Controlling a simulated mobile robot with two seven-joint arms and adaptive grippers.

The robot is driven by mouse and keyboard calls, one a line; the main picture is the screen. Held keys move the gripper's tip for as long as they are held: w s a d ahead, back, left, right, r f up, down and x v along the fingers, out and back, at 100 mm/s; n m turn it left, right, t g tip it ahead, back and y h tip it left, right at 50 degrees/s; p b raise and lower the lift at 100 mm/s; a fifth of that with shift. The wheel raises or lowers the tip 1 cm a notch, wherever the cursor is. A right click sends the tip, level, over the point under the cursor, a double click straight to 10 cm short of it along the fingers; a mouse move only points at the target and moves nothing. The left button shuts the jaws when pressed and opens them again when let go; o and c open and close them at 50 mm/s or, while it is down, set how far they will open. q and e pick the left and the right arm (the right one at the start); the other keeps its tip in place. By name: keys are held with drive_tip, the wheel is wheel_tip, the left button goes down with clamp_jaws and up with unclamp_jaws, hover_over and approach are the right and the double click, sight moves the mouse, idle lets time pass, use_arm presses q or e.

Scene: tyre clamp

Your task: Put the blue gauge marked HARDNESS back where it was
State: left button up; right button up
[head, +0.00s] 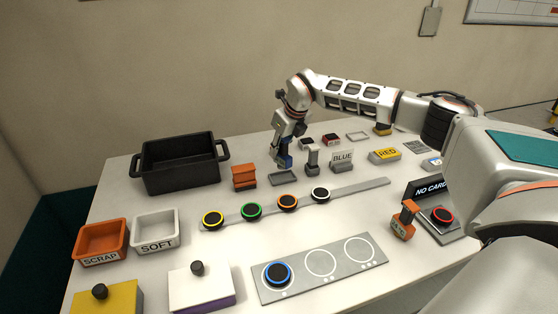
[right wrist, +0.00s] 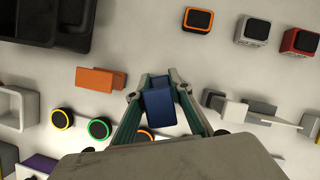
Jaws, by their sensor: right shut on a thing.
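My right gripper (head: 284,150) is shut on a blue gauge (head: 286,161) over the back middle of the table. In the right wrist view the blue gauge (right wrist: 159,101) sits between the two fingers of the gripper (right wrist: 158,84). Its HARDNESS marking cannot be read in either view. A shallow grey tray (head: 284,184) shows just below the gauge in the head view and looks empty. I cannot tell whether the gauge touches the tray or the table. My left gripper is not in view.
An orange block (head: 244,184) stands left of the tray, and a grey stand (head: 312,158) stands right of it. A black crate (head: 180,183) is at the back left. Another shallow grey tray (head: 358,135) lies farther back. A strip with several coloured pucks (head: 252,211) lies in front.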

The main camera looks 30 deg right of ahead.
sight(287, 142)
drive_tip(key=shift+f, duration=2.35)
drive_tip(key=shift+f, duration=0.15)
drive_tip(key=o, duration=1)
drive_tip(key=b+v, duration=0.1)
drive_tip(key=v, duration=1.1)
